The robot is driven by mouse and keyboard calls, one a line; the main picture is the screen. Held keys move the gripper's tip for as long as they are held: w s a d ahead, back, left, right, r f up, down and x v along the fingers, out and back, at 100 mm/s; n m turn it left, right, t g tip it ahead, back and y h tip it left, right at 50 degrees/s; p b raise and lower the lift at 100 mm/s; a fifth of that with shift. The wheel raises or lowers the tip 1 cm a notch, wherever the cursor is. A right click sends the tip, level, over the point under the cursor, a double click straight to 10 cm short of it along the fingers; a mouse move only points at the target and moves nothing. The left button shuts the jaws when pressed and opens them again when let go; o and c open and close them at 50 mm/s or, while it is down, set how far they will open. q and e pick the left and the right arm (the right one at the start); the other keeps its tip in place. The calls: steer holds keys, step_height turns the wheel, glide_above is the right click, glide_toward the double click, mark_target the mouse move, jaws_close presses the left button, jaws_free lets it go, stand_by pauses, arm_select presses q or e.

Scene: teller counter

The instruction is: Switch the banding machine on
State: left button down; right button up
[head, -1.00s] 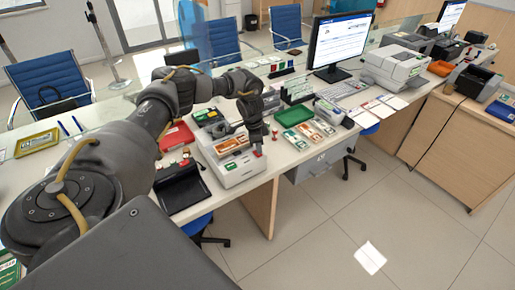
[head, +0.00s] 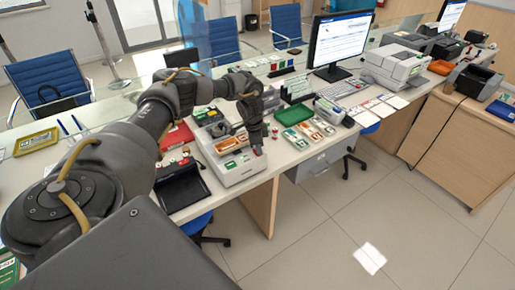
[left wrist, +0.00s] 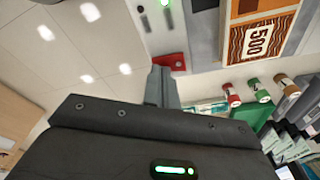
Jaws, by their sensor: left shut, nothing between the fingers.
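The banding machine (head: 240,176) is a light grey box on the counter's front edge, with orange banknotes marked 500 (left wrist: 258,42) on its top. A red switch (left wrist: 172,62) is on its panel at the front right corner; the switch also shows in the head view (head: 258,153). A small green light (left wrist: 179,10) glows on the panel. My left gripper (head: 257,147) points down at that corner, shut and empty. In the left wrist view its fingertips (left wrist: 161,72) are at the switch and partly cover it; I cannot tell whether they touch. My right gripper is out of view.
A black tray (head: 181,190) stands left of the machine and a red tray (head: 177,135) behind it. A green tray (head: 292,115) and banknote bundles lie to the right. A monitor (head: 340,42) stands farther back. Floor is free in front.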

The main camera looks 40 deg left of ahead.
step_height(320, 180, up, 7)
steer(key=p, duration=0.6)
steer(key=shift+p, duration=0.35)
